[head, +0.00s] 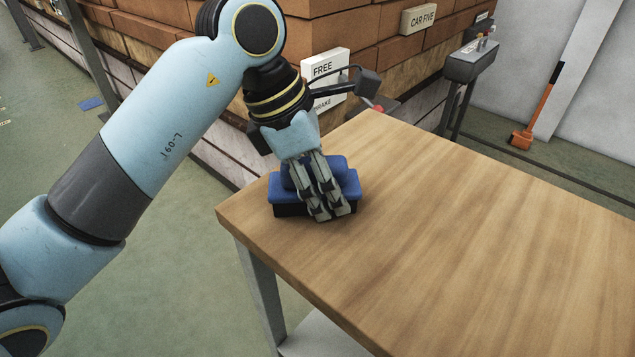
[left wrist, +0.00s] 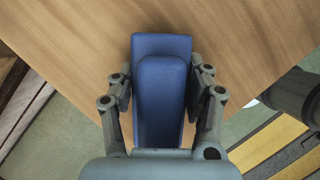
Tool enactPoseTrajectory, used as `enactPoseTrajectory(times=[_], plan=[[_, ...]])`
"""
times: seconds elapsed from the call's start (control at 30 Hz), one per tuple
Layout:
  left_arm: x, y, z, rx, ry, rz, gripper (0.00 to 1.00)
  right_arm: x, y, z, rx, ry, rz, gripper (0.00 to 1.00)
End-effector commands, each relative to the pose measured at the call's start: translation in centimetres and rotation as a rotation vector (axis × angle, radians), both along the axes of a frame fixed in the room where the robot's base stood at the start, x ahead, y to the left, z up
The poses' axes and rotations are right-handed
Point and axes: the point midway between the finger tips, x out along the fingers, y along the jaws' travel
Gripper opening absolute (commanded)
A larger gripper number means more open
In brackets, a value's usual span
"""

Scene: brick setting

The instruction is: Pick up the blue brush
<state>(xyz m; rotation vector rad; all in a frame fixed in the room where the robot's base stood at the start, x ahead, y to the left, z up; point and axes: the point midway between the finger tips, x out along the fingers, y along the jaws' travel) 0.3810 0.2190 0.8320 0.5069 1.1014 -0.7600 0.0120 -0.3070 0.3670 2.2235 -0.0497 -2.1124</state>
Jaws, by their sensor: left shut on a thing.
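The blue brush (head: 347,187) is at the near left corner of the wooden table (head: 450,220). It has a blue top with a raised grip and a dark underside. My left gripper (head: 325,212) comes down over it from above, with its fingers across the brush. In the left wrist view the brush (left wrist: 160,95) lies lengthwise between the two fingers (left wrist: 160,105), one on each long side. The gripper is shut on the brush. I cannot tell whether the underside touches the table. My right gripper is not in view.
The rest of the tabletop is bare. A stack of bricks (head: 350,30) with white signs stands behind the table. A grey box on a stand (head: 470,62) is at the back. An orange-handled tool (head: 540,105) leans on the wall at the right.

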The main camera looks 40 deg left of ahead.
Motion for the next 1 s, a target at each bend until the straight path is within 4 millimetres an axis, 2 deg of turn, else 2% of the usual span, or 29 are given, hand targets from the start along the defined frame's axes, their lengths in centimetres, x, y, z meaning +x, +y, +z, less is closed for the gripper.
enactPoseTrajectory(times=[0.23,0.47,0.67,0.77,0.9,1.0], plan=[[0.1,0.0,1.1,0.001,-0.003,-0.001,0.13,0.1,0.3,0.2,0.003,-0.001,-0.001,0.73],[0.1,0.0,4.6,0.001,-0.007,-0.002,0.13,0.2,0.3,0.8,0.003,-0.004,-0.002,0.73],[-4.6,-1.6,7.2,-0.003,-0.005,-0.001,0.13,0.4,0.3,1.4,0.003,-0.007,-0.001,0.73],[-7.3,-2.5,9.6,-0.005,0.0,0.001,0.12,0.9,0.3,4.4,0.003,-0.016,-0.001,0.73],[-9.3,-3.1,10.8,-0.004,0.002,0.002,0.13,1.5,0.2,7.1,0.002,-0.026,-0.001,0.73],[-10.0,-3.4,11.0,-0.004,0.0,0.001,0.13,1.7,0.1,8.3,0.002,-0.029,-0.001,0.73]])
